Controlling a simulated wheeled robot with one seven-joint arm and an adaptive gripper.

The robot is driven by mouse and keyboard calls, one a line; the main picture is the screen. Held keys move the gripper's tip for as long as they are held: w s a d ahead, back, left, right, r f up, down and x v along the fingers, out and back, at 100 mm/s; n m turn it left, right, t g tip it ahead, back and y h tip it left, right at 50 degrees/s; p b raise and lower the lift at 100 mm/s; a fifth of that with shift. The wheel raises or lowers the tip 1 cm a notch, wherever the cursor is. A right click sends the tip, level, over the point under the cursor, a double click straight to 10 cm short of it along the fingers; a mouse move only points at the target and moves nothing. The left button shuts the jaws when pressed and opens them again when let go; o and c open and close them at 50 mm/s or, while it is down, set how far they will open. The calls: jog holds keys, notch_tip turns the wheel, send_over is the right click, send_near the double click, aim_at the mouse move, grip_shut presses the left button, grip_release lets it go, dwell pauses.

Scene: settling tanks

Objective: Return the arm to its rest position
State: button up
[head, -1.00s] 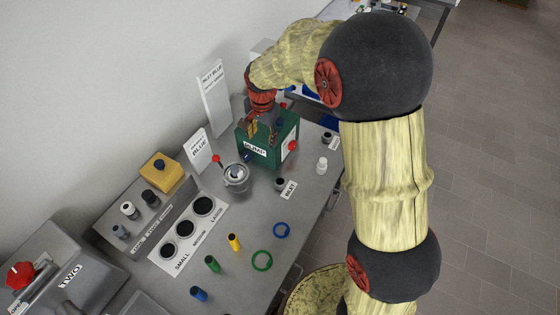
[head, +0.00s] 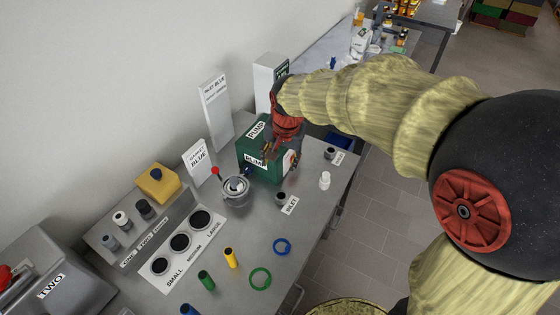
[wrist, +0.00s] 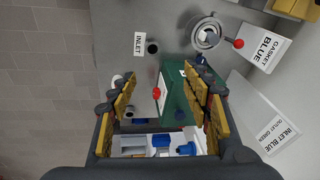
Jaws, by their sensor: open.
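My arm reaches in from the right of the head view, its yellow sleeve and dark joints covering much of the right side. My gripper (head: 281,150) hangs in front of the green pump box (head: 251,166) on the grey bench. In the wrist view my gripper (wrist: 161,93) has its two yellow-padded fingers spread apart with nothing between them. The green pump box (wrist: 176,104) shows beyond the fingers, with a red knob (wrist: 156,93) on its pale face. I cannot tell whether the fingers touch the box.
Upright sign panels (head: 215,108) line the wall. Open floor (head: 365,215) lies to the right.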

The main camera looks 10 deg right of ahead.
dwell(0.4)
jog(key=s+d+n+t+b, duration=0.1)
jog(key=s+d+n+b, duration=0.1)
jog(key=s, duration=0.9)
jog(key=s+d+r+n+t+b, duration=0.1)
jog(key=s+d+n+b, duration=0.2)
jog(key=s, duration=0.9)
jog(key=n+b, duration=0.1)
jog(key=b, duration=0.2)
jog(key=shift+s+n+t, duration=0.25)
jog(key=shift+n+t, duration=0.05)
jog(key=shift+n, duration=0.1)
jog(key=shift+c, duration=0.4)
